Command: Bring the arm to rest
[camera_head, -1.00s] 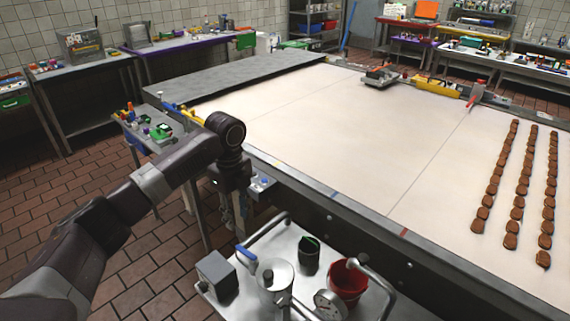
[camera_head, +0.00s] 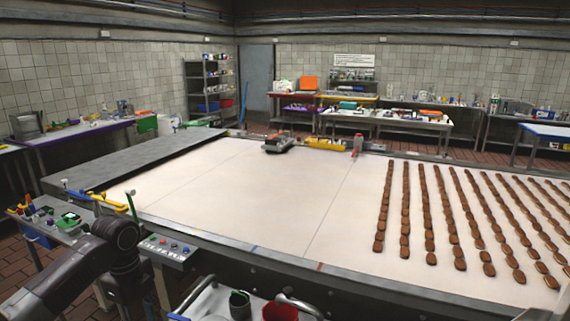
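My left arm (camera_head: 80,270) comes in from the lower left, its wrist bent downward beside the near edge of the conveyor table. The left gripper (camera_head: 128,292) hangs below the wrist, dark and partly cut off low in the picture, so its fingers cannot be made out. My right arm and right gripper are not in view.
A wide cream conveyor (camera_head: 250,195) holds rows of brown biscuits (camera_head: 428,215) at the right. A control box (camera_head: 168,250) sits on its near side. A side table with small items (camera_head: 62,222) stands left. A red container (camera_head: 280,311) shows at the bottom.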

